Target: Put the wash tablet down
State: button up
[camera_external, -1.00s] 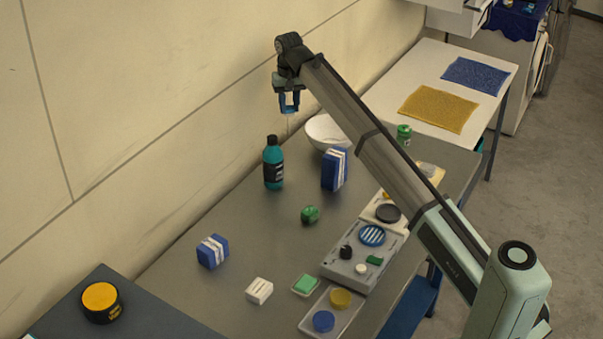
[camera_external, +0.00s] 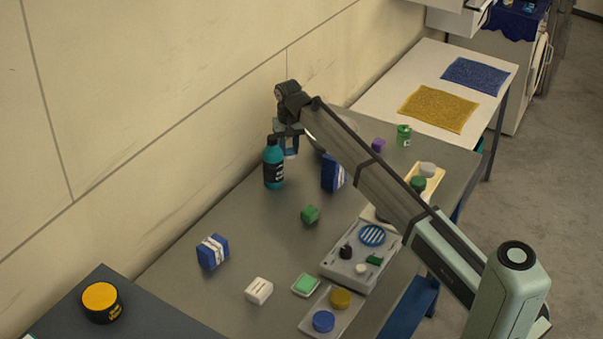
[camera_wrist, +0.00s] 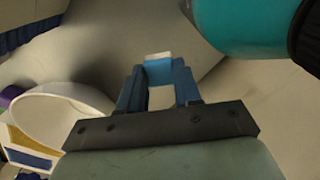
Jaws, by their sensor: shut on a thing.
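My gripper (camera_external: 287,152) is lowered over the far left of the grey worktop, close behind the teal bottle (camera_external: 273,167). In the wrist view my gripper (camera_wrist: 160,82) is shut on a small blue piece with a pale end, the wash tablet (camera_wrist: 158,66). The tablet shows between the fingertips, with the grey worktop beyond it. In the outside view it is too small and partly hidden to tell whether it touches the worktop. The bottle also shows close by in the wrist view (camera_wrist: 235,22).
A white bowl (camera_wrist: 60,120) is left in the wrist view; my arm mostly hides it outside. A grey tray (camera_external: 340,267) lies nearer me. The worktop's left middle is mostly clear.

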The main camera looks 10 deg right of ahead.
aim_at(289, 169)
jog(key=shift+f, duration=2.4)
jog(key=shift+f, duration=0.1)
jog(key=o, duration=1)
notch_tip(289, 169, up, 12)
jog(key=shift+r, duration=0.15)
